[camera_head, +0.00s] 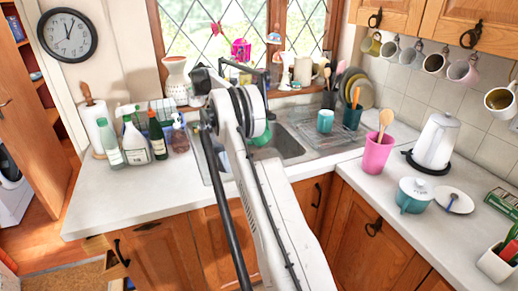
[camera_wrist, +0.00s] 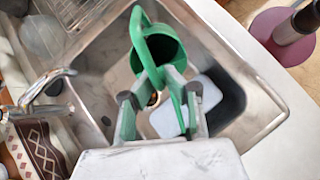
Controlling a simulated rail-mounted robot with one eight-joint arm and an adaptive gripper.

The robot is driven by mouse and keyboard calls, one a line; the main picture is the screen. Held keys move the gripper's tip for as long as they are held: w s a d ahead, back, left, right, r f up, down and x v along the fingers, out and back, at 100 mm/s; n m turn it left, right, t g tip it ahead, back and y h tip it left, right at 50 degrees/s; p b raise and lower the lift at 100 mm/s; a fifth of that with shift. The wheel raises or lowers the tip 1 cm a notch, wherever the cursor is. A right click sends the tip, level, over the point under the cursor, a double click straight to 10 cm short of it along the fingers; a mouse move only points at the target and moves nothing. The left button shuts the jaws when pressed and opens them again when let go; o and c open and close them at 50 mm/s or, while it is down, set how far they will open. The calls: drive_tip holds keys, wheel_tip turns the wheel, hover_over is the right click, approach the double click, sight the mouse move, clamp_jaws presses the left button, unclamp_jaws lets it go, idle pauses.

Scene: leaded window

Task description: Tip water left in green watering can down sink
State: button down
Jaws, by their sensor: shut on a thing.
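In the wrist view my gripper (camera_wrist: 158,92) is shut on the handle of the green watering can (camera_wrist: 148,38). The can is over the metal sink (camera_wrist: 98,62), and its round opening with a dark inside faces the camera. I cannot see its spout clearly or any water, nor tell how far it tilts. In the head view my arm hides the gripper; only a bit of the green can (camera_head: 262,139) shows beside it, over the sink (camera_head: 289,146).
A tap (camera_wrist: 42,88) stands at the left of the sink in the wrist view. A pale tub-like thing (camera_wrist: 182,117) lies in the basin. Bottles (camera_head: 134,140) stand left of the sink. A pink pot (camera_head: 377,153) and white kettle (camera_head: 436,142) stand right. The left counter front is clear.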

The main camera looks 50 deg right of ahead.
drive_tip(key=shift+w+a+r, duration=0.15)
drive_tip(key=shift+w, duration=0.05)
idle(0.5)
drive_tip(key=shift+s, duration=0.1)
idle(2.7)
drive_tip(key=shift+s+d+f+t+y+b, duration=0.45)
drive_tip(key=shift+s+d+f+t+y, duration=0.1)
drive_tip(key=shift+s+f, duration=0.15)
drive_tip(key=shift+s+d+f+t+y+b, duration=0.45)
drive_tip(key=shift+s+f+t, duration=0.1)
drive_tip(key=shift+f, duration=0.25)
drive_tip(key=shift+r, duration=0.1)
drive_tip(key=shift+r+p, duration=1.5)
drive_tip(key=shift+r, duration=1.45)
drive_tip(key=shift+f, duration=0.1)
